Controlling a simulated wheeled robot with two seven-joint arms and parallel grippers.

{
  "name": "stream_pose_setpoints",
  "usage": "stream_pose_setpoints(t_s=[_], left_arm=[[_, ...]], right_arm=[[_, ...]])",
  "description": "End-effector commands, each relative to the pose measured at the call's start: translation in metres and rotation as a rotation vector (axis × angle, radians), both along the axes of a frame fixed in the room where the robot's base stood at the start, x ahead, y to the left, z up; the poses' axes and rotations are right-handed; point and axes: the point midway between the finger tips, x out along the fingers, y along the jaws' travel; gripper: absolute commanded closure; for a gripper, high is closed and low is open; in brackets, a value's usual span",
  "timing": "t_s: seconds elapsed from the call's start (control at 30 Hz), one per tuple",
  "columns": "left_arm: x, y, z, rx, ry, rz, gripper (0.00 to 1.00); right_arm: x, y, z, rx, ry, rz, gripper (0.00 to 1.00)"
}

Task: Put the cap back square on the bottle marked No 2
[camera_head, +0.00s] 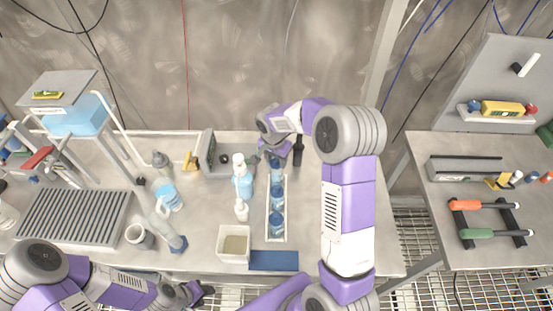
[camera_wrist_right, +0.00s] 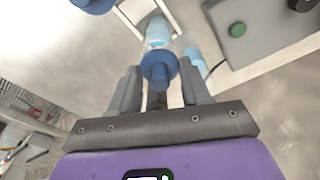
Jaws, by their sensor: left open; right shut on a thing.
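Several light-blue bottles with dark-blue caps stand in a row in a narrow white rack (camera_head: 285,236); two of them are the nearest bottle (camera_head: 277,225) and the one behind it (camera_head: 277,197). Their numbers are too small to read. My right gripper (camera_head: 273,143) is at the far end of the row, seen from above. In the right wrist view it is shut on a blue cap (camera_wrist_right: 158,68), with a light-blue bottle (camera_wrist_right: 158,30) in line beyond it. I cannot tell whether cap and bottle touch. My left gripper (camera_head: 195,294) is open and empty at the front edge.
A cream box (camera_head: 233,243) and a dark-blue mat (camera_head: 274,260) lie in front. A grey device (camera_head: 215,152) stands behind left. My right arm covers the bench right of the rack.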

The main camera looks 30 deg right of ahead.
Motion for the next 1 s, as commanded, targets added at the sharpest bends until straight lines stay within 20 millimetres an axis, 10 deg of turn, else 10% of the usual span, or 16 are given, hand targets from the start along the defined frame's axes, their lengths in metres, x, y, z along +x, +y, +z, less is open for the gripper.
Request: stream_pose_setpoints(t_s=[1.0], left_arm=[[0.0,0.0,-0.013,0.0,0.0,0.0,0.57]], right_arm=[[-0.001,0.0,-0.014,0.0,0.001,-0.002,0.81]])
